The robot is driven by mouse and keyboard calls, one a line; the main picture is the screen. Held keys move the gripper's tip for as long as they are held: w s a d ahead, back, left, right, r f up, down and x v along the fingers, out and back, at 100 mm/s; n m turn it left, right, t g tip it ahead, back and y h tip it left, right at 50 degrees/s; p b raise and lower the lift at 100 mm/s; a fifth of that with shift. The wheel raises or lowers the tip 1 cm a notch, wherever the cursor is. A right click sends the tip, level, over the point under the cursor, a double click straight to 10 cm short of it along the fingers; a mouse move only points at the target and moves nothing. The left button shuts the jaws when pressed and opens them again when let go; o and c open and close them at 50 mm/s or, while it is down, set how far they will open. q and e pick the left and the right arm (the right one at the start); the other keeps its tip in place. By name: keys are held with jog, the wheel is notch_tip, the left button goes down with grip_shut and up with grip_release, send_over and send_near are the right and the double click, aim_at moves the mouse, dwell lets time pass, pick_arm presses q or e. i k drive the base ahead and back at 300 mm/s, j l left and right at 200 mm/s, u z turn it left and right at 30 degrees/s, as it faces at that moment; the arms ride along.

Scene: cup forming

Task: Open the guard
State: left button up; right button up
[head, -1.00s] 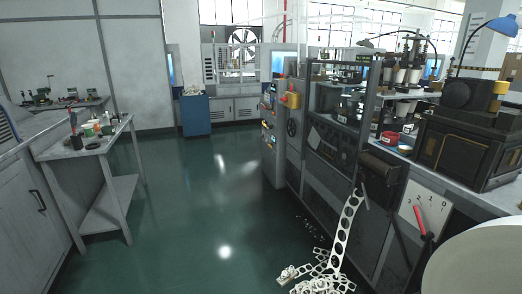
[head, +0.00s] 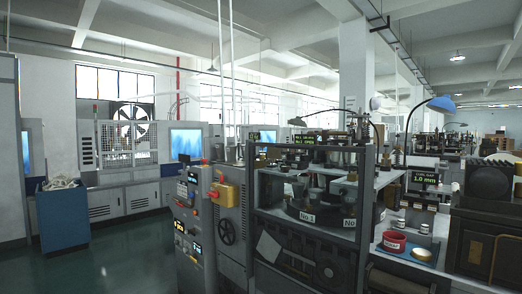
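The forming machine (head: 230,215) stands in the middle of the head view. A dark-framed enclosure (head: 367,190), which looks like the guard, surrounds its work area. Neither of my grippers is in view.
A handwheel (head: 227,231) sits below the yellow box. A blue cabinet (head: 62,218) stands at left. Green floor (head: 125,265) is clear at front left.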

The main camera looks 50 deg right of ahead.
aim_at(357, 245)
jog(key=i+z, duration=0.35)
jog(key=i+j+z, duration=0.1)
jog(key=i+z, duration=0.25)
jog(key=i+j+z, duration=0.2)
jog(key=i+z, duration=0.15)
jog(key=i, duration=0.15)
